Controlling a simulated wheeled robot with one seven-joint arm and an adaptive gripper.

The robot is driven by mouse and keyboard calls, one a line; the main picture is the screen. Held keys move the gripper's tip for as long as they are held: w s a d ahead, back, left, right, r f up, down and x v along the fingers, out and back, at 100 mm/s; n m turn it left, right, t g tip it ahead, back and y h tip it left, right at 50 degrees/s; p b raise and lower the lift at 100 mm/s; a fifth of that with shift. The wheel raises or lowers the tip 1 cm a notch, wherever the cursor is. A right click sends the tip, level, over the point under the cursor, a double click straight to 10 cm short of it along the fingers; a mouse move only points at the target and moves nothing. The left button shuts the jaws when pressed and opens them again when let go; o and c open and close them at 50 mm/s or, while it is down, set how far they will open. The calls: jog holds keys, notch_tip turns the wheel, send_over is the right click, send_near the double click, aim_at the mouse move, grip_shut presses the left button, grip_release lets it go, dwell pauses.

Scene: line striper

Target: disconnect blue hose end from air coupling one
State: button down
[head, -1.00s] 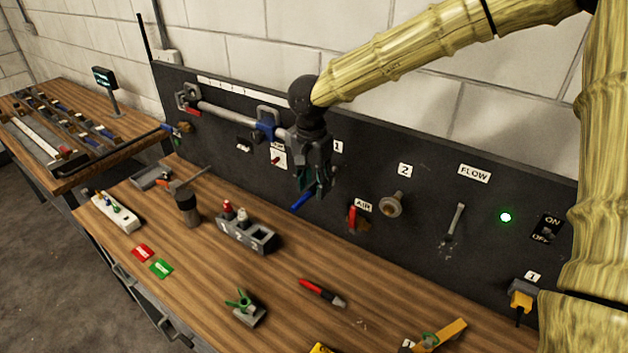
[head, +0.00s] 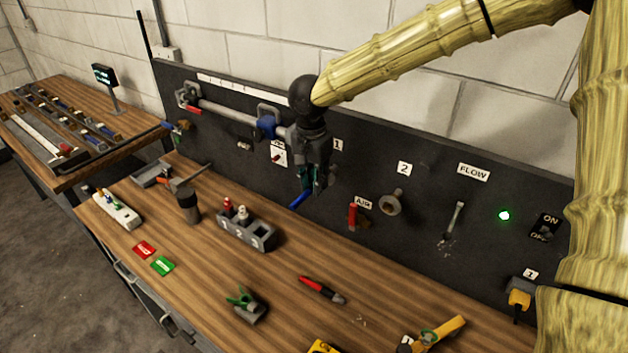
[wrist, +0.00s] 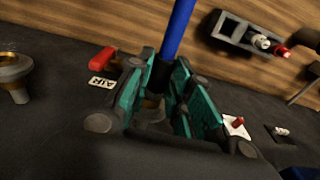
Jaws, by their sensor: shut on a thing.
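The blue hose end (head: 298,201) sticks out at the lower left of my gripper (head: 314,186) in front of the black panel. In the wrist view the blue hose (wrist: 178,32) runs up from a dark end piece between the teal finger pads of my gripper (wrist: 168,98). My gripper is shut on this end. The number 1 label (head: 338,144) is on the panel just right of my gripper. Air coupling one itself is mostly hidden behind my fingers, so I cannot tell whether the hose end is still seated in it.
A red AIR lever (head: 352,215) and the number 2 coupling (head: 392,204) are on the panel to the right. Below, the wooden bench holds a grey numbered block (head: 247,232), a red marker (head: 320,288) and a green clip (head: 243,300). Bench space between them is free.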

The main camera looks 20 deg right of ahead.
aim_at(301, 196)
jog(key=shift+s+a+p, duration=0.15)
jog(key=shift+a+p, duration=0.1)
jog(key=shift+p, duration=0.1)
jog(key=shift+s+a, duration=0.15)
jog(key=shift+a, duration=0.1)
jog(key=shift+p, duration=0.3)
jog(key=shift+s+a+r, duration=0.1)
jog(key=shift+s+a, duration=0.25)
jog(key=shift+a, duration=0.2)
jog(key=shift+s+a+p, duration=0.85)
jog(key=shift+a+p, duration=0.05)
jog(key=shift+a, duration=0.1)
jog(key=shift+a, duration=0.1)
